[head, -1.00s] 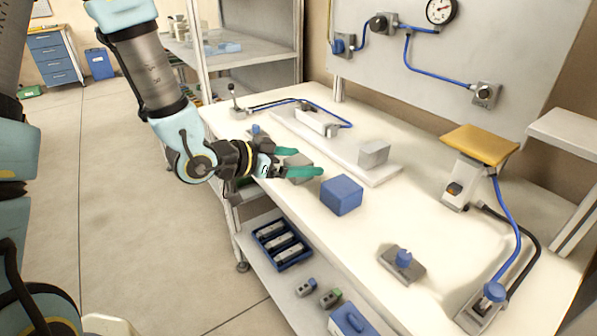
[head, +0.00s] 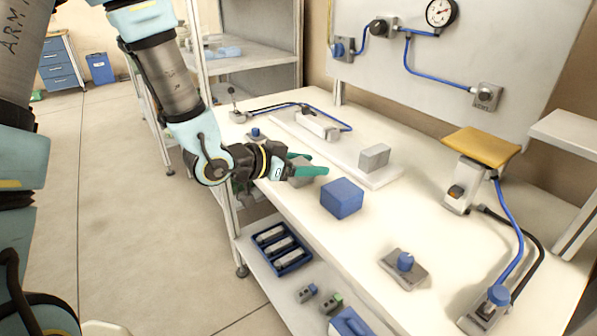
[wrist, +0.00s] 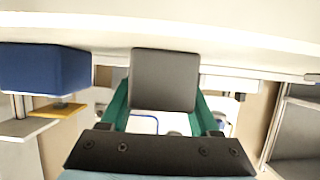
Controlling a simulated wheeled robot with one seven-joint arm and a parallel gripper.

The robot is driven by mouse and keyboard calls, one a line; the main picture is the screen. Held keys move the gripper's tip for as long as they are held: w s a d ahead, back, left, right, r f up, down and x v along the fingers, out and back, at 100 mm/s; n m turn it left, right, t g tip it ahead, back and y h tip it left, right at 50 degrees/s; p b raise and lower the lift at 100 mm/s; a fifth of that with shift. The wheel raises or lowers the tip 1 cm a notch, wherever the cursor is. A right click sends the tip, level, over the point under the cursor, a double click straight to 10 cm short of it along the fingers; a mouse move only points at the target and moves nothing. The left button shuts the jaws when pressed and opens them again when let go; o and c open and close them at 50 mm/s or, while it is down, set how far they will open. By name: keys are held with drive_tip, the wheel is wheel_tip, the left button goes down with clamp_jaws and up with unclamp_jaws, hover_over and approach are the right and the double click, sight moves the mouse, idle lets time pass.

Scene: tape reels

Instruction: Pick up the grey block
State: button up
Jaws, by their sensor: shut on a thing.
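A dark grey block (wrist: 165,80) sits between the two green fingers of my gripper (head: 307,169), and the fingers are shut on its sides. The wrist view shows the block's face clearly between the fingers. In the head view the fingers hide much of this block, near the front edge of the bench. I cannot tell whether it touches the bench top. A second, lighter grey block (head: 374,158) rests on the white raised board, to the right of my gripper and apart from it.
A blue cube (head: 342,198) stands close to the right of my gripper; it also shows in the wrist view (wrist: 45,68). A grey base with a blue knob (head: 404,268) sits nearer the front right. The bench (head: 400,215) is clear between them.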

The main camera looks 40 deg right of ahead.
drive_tip(key=c, duration=0.6)
